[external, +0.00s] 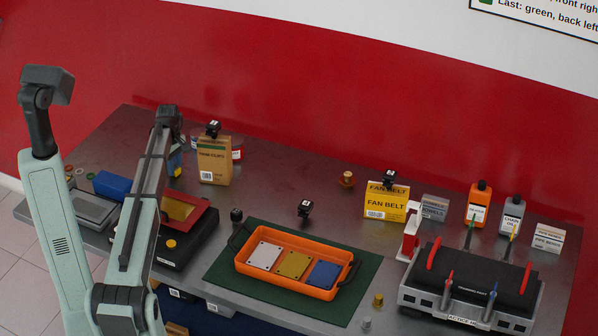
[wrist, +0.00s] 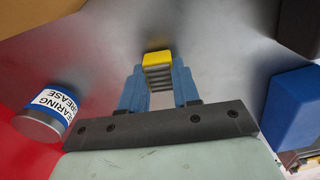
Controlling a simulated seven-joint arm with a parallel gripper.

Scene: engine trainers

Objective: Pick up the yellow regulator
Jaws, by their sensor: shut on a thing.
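The yellow regulator (wrist: 157,59), a small block with a yellow top and a grey ribbed body, is between the two blue fingers of my gripper (wrist: 158,85) in the wrist view. The fingers are shut on its sides. In the external view my gripper (external: 175,160) is at the back left of the bench, partly hidden by my own arm, and only a sliver of yellow shows there. I cannot tell whether the regulator touches the bench.
A bearing grease can (wrist: 50,112) is left of the fingers and a blue box (wrist: 292,105) is right. A tall brown carton (external: 214,165) stands beside my gripper. An orange tray (external: 296,285) with white, yellow and blue plates sits on a green mat (external: 222,277).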

